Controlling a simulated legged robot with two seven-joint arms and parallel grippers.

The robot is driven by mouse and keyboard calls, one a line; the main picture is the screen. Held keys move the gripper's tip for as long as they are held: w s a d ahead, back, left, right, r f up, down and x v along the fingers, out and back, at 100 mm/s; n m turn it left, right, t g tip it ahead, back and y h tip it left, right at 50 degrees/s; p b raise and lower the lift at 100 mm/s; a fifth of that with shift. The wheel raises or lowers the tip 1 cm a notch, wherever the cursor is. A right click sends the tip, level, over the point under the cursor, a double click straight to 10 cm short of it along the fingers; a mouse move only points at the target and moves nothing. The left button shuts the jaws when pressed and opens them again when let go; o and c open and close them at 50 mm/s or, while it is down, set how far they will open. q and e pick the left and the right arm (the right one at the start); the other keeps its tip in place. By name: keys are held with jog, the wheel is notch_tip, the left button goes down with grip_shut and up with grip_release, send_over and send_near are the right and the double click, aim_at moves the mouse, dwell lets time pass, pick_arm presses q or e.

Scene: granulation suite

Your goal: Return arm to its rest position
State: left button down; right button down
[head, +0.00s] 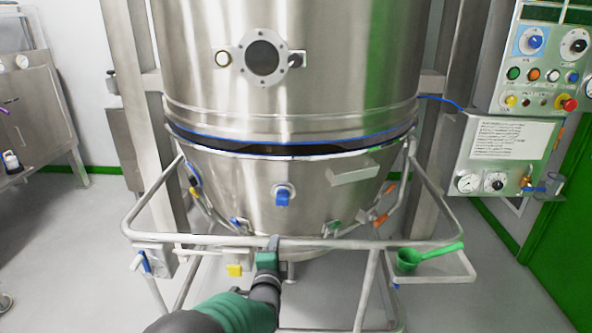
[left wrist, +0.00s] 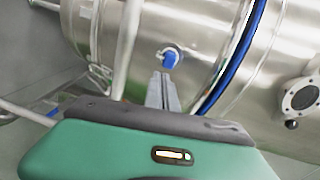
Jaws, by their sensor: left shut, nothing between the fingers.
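My left arm comes in from the bottom of the head view, and its left gripper (head: 273,242) is at the front rail of the vessel trolley, just below the blue-handled valve (head: 283,196) on the steel bowl. In the left wrist view the two grey fingers of the left gripper (left wrist: 162,84) are together and empty. Their tips point at the blue valve (left wrist: 171,60) and appear apart from it, though the exact gap is hard to tell. My right gripper is in neither view.
The trolley's tubular rail (head: 330,243) runs around the steel bowl (head: 240,185). A green scoop (head: 412,258) rests on a small side tray (head: 450,279) at right. A control panel (head: 545,60) stands at the right, a steel cabinet (head: 30,120) at the left.

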pick_arm(q)
jog(key=s+a+f+n+g, duration=0.4)
jog(key=s+n+g, duration=0.15)
jog(key=s, duration=0.65)
jog(key=s+a+f+n+g, duration=0.4)
jog(key=s+f+n, duration=0.15)
jog(key=s, duration=0.75)
jog(key=s+a+f+n+g, duration=0.35)
jog(key=s+n+g, duration=0.2)
jog(key=s, duration=0.65)
notch_tip(320, 180, up, 27)
jog(key=p, duration=2.7)
jog(key=shift+w+r+n, duration=0.15)
jog(key=shift+w+n, duration=0.1)
jog(key=shift+n, duration=0.1)
